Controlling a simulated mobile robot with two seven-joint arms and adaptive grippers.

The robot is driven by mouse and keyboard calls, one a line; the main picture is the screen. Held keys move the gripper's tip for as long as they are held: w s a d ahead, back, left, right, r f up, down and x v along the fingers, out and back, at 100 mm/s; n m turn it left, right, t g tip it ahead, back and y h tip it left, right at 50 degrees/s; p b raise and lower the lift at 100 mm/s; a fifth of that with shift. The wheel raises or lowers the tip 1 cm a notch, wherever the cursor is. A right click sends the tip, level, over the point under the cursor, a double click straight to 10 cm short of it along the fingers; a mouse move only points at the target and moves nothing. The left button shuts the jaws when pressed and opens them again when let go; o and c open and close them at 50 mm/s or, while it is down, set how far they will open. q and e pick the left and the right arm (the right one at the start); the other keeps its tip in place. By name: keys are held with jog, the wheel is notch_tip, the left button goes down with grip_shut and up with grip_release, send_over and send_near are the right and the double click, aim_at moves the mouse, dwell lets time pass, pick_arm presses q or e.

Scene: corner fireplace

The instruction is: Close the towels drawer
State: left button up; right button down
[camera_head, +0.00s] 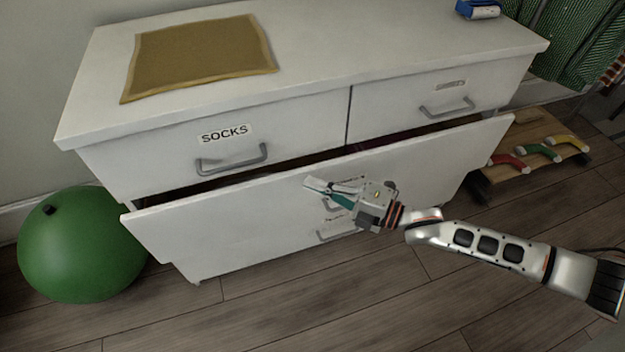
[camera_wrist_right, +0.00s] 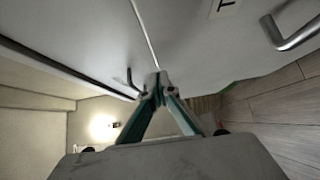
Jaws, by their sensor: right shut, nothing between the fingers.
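The wide drawer (camera_head: 240,215) under the socks drawer is pulled open, with a dark gap above its white front. Its front also shows in the right wrist view (camera_wrist_right: 205,50), with part of a label reading "T" (camera_wrist_right: 226,6) and a grey handle (camera_wrist_right: 290,32). My right gripper (camera_head: 308,185) is shut and empty, its teal fingers pointing left in front of the drawer front near its upper middle. In the right wrist view its fingertips (camera_wrist_right: 158,80) meet close to the white surface; I cannot tell whether they touch. My arm hides part of the front. My left gripper is out of view.
The socks drawer (camera_head: 290,125) and the drawer at its right (camera_head: 390,105) look shut. A brown mat (camera_head: 200,58) lies on the dresser top. A green ball (camera_head: 80,245) stands on the left floor. A low wooden rack (camera_head: 545,135) stands at right. The front floor is clear.

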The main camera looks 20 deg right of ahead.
jog(key=shift+w+f, duration=0.15)
jog(key=shift+w, duration=0.2)
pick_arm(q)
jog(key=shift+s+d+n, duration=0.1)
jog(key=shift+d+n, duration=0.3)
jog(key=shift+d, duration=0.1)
pick_arm(e)
jog(key=shift+w, duration=0.35)
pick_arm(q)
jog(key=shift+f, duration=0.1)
pick_arm(e)
jog(key=shift+r, duration=0.2)
